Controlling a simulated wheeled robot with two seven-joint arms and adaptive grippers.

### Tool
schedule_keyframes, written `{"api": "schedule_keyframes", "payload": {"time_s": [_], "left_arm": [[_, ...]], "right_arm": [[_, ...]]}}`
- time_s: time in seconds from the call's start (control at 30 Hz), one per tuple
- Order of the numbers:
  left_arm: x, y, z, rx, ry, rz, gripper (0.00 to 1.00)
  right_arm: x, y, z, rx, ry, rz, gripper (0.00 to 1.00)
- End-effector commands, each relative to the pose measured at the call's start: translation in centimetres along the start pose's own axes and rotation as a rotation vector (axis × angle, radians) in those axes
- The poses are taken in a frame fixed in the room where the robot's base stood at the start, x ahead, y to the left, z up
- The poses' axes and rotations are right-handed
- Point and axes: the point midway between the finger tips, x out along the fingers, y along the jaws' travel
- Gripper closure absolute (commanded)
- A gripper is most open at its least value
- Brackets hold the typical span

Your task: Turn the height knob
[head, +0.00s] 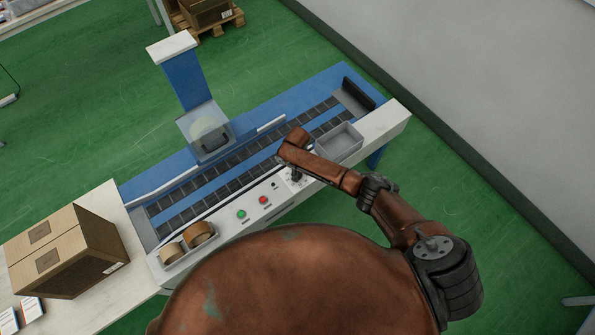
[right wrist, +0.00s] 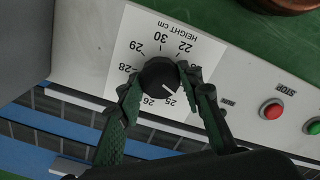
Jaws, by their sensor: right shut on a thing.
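The height knob (right wrist: 158,76) is a round black knob on a white dial plate (right wrist: 135,40) marked "HEIGHT cm". Its white pointer line points toward the 25 mark. My right gripper (right wrist: 160,82) is shut on the knob, one finger on each side of it, in the right wrist view. In the head view my right gripper (head: 295,174) is at the front panel of the blue machine, partly hidden under my arm. My left gripper is not in view.
Red (right wrist: 272,110) and green (right wrist: 314,126) buttons sit beside the dial. The machine (head: 345,85) has a roller track, a grey tray (head: 340,140) and tape rolls (head: 199,232). A cardboard box (head: 75,250) stands on the table at left.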

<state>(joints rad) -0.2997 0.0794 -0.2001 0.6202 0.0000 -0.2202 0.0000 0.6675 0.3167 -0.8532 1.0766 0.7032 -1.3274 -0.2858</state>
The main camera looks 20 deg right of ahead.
Motion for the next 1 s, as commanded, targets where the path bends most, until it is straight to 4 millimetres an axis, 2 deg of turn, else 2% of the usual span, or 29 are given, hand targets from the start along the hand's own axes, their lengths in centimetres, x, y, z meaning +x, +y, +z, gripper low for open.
{"api": "schedule_keyframes", "payload": {"time_s": [0.03,0.4,1.0], "left_arm": [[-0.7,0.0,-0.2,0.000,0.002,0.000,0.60],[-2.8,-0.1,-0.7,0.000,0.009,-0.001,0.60],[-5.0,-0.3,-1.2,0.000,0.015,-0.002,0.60]], "right_arm": [[-0.3,-0.1,0.0,0.047,-0.001,-0.003,0.90],[-0.2,-0.2,0.0,0.398,-0.001,-0.004,0.90],[-0.1,-0.2,-0.1,0.967,-0.001,-0.003,0.90]]}}
